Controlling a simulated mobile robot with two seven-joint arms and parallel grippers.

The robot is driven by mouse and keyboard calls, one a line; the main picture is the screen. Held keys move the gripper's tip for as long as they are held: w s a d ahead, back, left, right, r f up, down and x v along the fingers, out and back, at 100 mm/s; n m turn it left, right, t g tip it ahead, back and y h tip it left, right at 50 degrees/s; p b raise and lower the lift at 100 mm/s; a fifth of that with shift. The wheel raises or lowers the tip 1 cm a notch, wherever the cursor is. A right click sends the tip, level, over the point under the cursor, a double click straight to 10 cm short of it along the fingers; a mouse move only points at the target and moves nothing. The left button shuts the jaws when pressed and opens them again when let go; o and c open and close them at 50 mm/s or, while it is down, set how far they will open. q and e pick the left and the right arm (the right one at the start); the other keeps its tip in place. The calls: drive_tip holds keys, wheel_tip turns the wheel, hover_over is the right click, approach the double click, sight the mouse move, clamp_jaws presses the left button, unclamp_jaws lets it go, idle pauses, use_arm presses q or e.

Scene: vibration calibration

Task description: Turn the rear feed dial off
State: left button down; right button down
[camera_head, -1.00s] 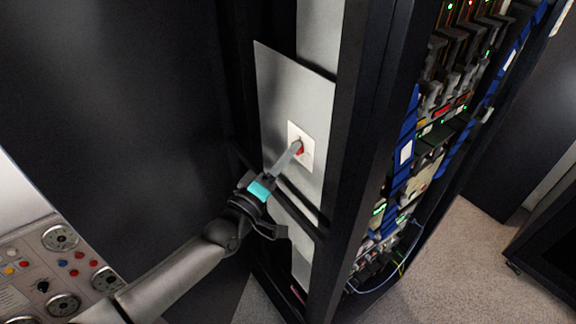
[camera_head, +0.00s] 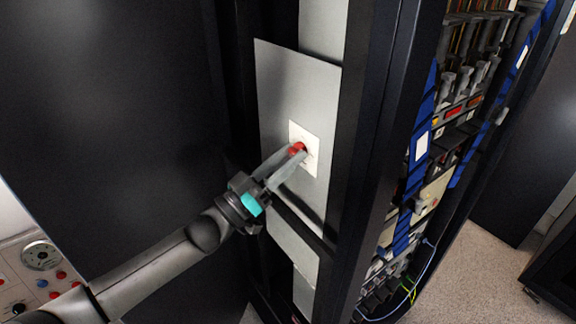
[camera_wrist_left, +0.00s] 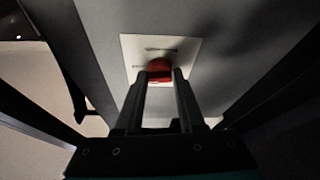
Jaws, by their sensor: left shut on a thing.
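The rear feed dial (camera_head: 298,148) is a red knob on a small white plate (camera_head: 311,160), fixed to a grey metal panel (camera_head: 285,85) on the rack's side. My left gripper (camera_head: 294,152) reaches it from the lower left in the head view. In the left wrist view, the red dial (camera_wrist_left: 159,69) sits between the two fingertips of my left gripper (camera_wrist_left: 160,77), which are shut on it. The marks on the plate are too small to read. The fingers hide part of the dial. My right gripper is not in view.
An open rack (camera_head: 440,150) with blue strips and cables stands to the right of the panel, behind a black post (camera_head: 365,150). A control panel with dials and buttons (camera_head: 40,265) is at the lower left. Carpeted floor (camera_head: 470,260) is clear at the lower right.

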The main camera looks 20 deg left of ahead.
use_arm(q)
drive_tip(key=shift+m+g+h+b, duration=0.4)
drive_tip(key=shift+m+h, duration=0.3)
drive_tip(key=shift+m, duration=0.9)
drive_tip(key=c, duration=0.5)
unclamp_jaws()
drive_tip(key=shift+v, duration=3.7)
drive_tip(key=shift+a, duration=0.1)
